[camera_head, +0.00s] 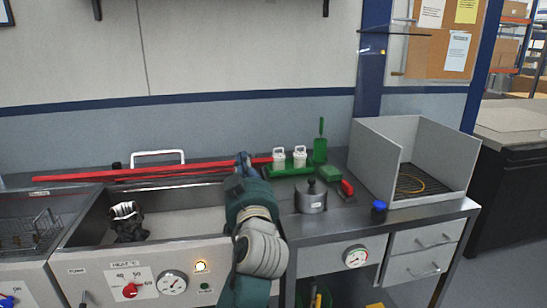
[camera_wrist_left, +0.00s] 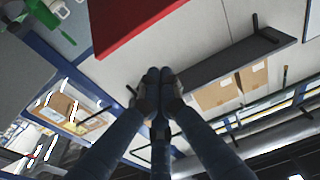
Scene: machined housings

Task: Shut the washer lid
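The washer (camera_head: 185,226) is a metal basin at the left of the head view, with its inside showing. A long red bar (camera_head: 90,174) and a white handle (camera_head: 157,153) lie along its back edge; they look like the edge and handle of the raised lid. My left gripper (camera_head: 243,160) is at the right end of the red bar; contact cannot be told. In the left wrist view my left gripper (camera_wrist_left: 159,76) has its fingertips together with nothing seen between them, and a red panel (camera_wrist_left: 135,22) is beyond them. My right gripper is not in view.
A dark part (camera_head: 128,222) sits in the basin.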

